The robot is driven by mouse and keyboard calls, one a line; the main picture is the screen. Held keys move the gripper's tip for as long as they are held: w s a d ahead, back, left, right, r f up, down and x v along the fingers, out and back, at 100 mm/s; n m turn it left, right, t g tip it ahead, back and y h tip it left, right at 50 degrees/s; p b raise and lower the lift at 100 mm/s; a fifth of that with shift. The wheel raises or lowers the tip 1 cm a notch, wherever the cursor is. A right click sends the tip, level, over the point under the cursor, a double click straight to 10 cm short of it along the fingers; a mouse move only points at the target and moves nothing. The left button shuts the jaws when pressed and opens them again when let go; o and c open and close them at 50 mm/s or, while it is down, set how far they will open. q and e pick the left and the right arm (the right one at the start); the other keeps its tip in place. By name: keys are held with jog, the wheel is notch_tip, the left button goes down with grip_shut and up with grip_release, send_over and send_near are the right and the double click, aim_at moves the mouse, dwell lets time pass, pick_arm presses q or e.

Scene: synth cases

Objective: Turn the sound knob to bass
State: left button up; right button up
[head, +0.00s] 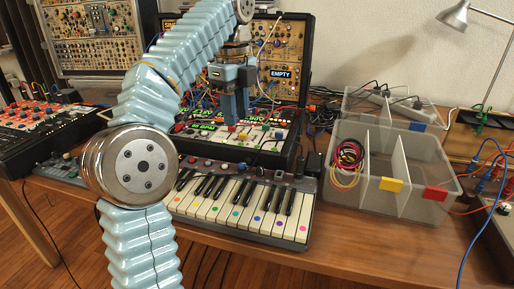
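My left gripper (235,119) points down over the small synth panel (204,131) with green lettering, behind the keyboard. Its blue-grey fingers look close together, seen nearly edge-on. A red knob (231,127) shows right at the fingertips; whether the fingers grip it or only stand over it cannot be told. The label "bass" and the knob's pointer are too small to read. My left arm hides the panel's left part. My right gripper is not in view.
A keyboard (240,205) with coloured dots lies in front of the panel. A modular case (285,60) with patch cables and an "EMPTY" label stands behind. A clear divided bin (372,185) with cables is at right, a red mixer (35,125) at left.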

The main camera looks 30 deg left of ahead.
aim_at(242, 164)
pick_arm(q)
jog(key=f, duration=0.4)
jog(key=f+b, duration=0.1)
jog(key=f, duration=0.4)
jog(key=w+f, duration=0.1)
jog(key=f, duration=0.3)
jog(key=shift+w+f+b, duration=0.1)
jog(key=shift+f+b, duration=0.3)
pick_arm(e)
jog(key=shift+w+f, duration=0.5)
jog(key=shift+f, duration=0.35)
pick_arm(q)
grip_shut()
